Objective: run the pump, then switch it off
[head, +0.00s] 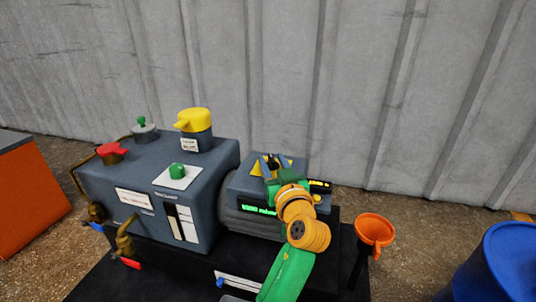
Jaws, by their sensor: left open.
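The pump (215,190) is a large blue-grey box at the left of centre, with a ribbed motor (240,222) on its right. A control box (246,182) sits on top of the motor, with a yellow warning triangle and yellow marks at its right end. A small display (258,209) on its front shows lit green text, too small to read surely. My left gripper (270,161) is open over the control box. It hides part of the box top, and any switch beneath it is hidden. I cannot tell whether it touches. My right gripper is out of view.
Brass taps with blue (96,227) and red (131,263) handles stick out in front. An orange funnel (374,230) and a blue drum (505,262) stand right.

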